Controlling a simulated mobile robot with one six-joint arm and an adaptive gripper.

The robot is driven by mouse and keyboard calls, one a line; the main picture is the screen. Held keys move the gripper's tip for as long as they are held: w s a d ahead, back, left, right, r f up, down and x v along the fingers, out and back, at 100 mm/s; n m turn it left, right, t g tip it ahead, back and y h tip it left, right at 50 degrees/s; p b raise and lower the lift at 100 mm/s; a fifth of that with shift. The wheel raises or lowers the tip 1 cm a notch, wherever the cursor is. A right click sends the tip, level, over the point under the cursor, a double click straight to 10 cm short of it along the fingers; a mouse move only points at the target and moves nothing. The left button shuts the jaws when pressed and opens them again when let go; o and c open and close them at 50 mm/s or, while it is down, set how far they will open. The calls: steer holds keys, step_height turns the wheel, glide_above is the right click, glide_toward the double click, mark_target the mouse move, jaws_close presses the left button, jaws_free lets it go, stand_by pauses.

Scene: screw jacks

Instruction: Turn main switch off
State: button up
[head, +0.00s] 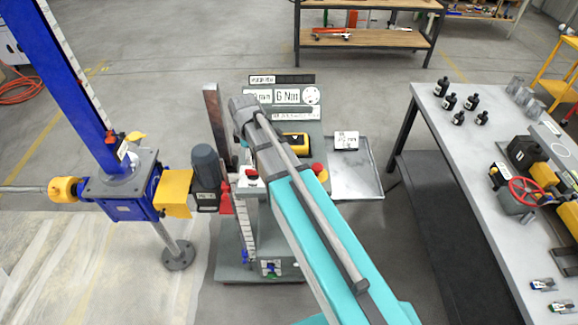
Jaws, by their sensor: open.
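My teal and grey arm reaches from the bottom right over a grey control stand (230,271) and covers part of it. My gripper does not show; the arm's links hide the area where its end may be. I cannot pick out the main switch with certainty. A red knob (319,171) shows just right of the arm on the stand. A small white and dark part with a red spot (250,177) shows just left of the arm; I cannot tell what it is. A small box with coloured parts (270,268) sits low on the stand.
A blue screw jack (125,190) with a grey motor (206,170) stands left of the stand. A workbench (455,165) with black bottles stands right. Shelves (365,40) stand behind.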

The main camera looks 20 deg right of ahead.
mark_target(253, 170)
steer(key=shift+r+p, duration=2.8)
steer(key=shift+r, duration=0.3)
steer(key=s+d+f+m+b, duration=0.9)
steer(key=s+f+m+b, duration=0.3)
steer(key=s+m, duration=0.25)
step_height(253, 170, up, 9)
steer(key=p, duration=0.9)
steer(key=shift+w+r, duration=0.15)
steer(key=shift+w, duration=0.2)
steer(key=shift+m, duration=0.25)
step_height(253, 170, down, 9)
steer(key=b, duration=0.9)
steer(key=shift+f, duration=0.2)
